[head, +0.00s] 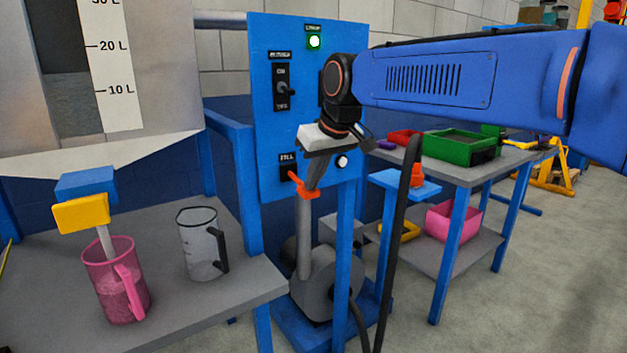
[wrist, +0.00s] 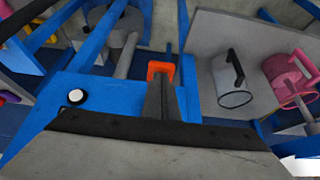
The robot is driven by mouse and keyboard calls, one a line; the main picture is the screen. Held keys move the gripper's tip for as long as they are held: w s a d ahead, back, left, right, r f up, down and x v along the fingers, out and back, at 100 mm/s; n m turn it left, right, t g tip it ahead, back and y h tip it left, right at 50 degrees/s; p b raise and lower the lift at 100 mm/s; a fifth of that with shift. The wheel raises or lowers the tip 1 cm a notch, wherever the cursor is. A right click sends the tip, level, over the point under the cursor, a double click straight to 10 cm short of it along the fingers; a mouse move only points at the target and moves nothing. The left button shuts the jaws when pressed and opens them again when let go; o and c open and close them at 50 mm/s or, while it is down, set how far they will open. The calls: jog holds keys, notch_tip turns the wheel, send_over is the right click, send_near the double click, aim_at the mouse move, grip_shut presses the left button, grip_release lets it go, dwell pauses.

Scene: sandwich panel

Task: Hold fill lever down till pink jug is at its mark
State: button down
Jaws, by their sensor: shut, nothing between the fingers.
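The pink jug (head: 115,285) stands on the grey bench under a yellow and blue spout (head: 82,213). A pale column (head: 105,242) runs from the spout into the jug. The jug's lower part looks darker, as if filled; I cannot make out its mark. The orange fill lever (head: 304,187) sticks out from the blue panel below the FILL label. My gripper (head: 314,180) is shut and empty, fingers pointing down, its tips at the lever and apparently touching it from above. In the wrist view the lever (wrist: 160,68) shows at the fingertips; the pink jug (wrist: 290,75) is at right.
A clear jug (head: 200,243) stands right of the pink one. A tank gauge (head: 105,60) is at upper left. A pump (head: 312,285) sits below the panel.

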jog(key=shift+r, duration=0.6)
jog(key=shift+r, duration=0.3)
jog(key=w+a+r+v, duration=0.1)
jog(key=w+v, duration=0.1)
jog(key=v, duration=1.1)
jog(key=shift+r, duration=0.15)
jog(key=shift+s, duration=0.1)
